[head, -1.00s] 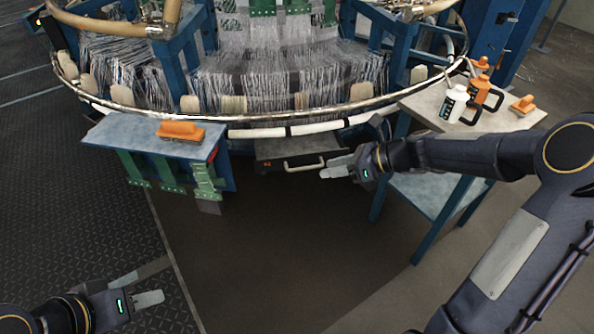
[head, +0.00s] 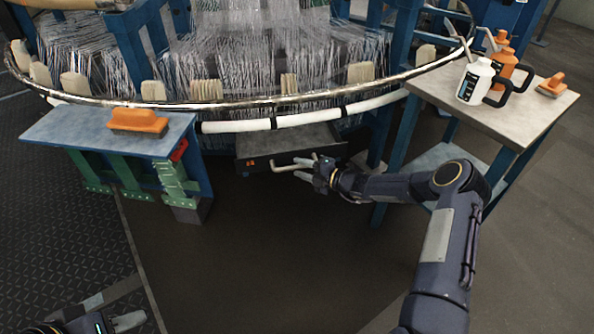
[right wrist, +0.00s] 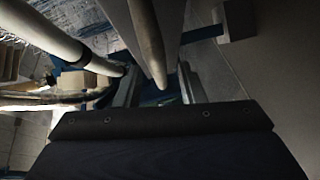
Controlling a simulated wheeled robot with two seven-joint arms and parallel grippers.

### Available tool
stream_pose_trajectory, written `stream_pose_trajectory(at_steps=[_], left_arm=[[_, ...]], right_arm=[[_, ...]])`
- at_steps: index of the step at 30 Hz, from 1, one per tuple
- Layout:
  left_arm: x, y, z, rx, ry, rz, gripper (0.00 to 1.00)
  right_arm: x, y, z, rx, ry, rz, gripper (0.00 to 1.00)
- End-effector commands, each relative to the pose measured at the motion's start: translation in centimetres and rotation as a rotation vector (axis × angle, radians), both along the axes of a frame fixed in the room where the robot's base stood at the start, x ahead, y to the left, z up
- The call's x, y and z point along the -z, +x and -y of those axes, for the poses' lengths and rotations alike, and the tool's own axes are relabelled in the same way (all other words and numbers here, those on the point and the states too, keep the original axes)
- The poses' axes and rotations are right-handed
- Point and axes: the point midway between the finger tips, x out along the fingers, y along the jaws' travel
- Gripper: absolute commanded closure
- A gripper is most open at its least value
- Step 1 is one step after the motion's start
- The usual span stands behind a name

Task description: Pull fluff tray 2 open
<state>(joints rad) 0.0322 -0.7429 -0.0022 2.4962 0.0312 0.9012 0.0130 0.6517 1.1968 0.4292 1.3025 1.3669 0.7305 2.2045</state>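The fluff tray (head: 246,148) is a dark, shallow drawer under the front of the loom, with a pale bar handle (head: 283,167) on its front. Its number is not readable. My right gripper (head: 301,168) is at the right end of the handle, fingers apart. In the right wrist view the pale handle (right wrist: 147,45) runs down between the two fingers of the right gripper (right wrist: 155,88), with gaps visible on both sides. My left gripper (head: 112,310) is open and empty at the bottom left, far from the tray.
A blue-legged side table (head: 185,128) with an orange brush (head: 138,121) stands left of the tray. A small table (head: 440,88) with white and orange jugs (head: 476,82) stands at right. A white tube (head: 300,117) runs above the tray. The floor in front is clear.

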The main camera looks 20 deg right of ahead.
Motion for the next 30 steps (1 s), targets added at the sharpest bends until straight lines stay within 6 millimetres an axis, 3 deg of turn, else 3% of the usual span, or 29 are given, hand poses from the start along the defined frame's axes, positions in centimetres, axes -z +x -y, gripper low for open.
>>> stream_pose_trajectory(at_steps=[6, 14, 22, 30], left_arm=[[0.78, -0.01, 0.00, 0.000, 0.000, 0.000, 0.64], [0.73, -0.01, 0.01, 0.000, 0.000, 0.000, 0.64], [0.74, 0.00, 0.00, 0.000, 0.000, 0.000, 0.64], [0.71, -0.01, 0.00, 0.000, 0.000, 0.000, 0.64]], right_arm=[[0.24, 1.28, -1.20, 0.000, -0.002, 0.002, 0.64], [0.18, 1.35, -1.26, -0.001, -0.003, 0.001, 0.64], [0.20, 1.32, -1.25, -0.001, -0.003, 0.001, 0.99], [0.19, 1.29, -1.22, -0.001, -0.003, 0.001, 1.00]])
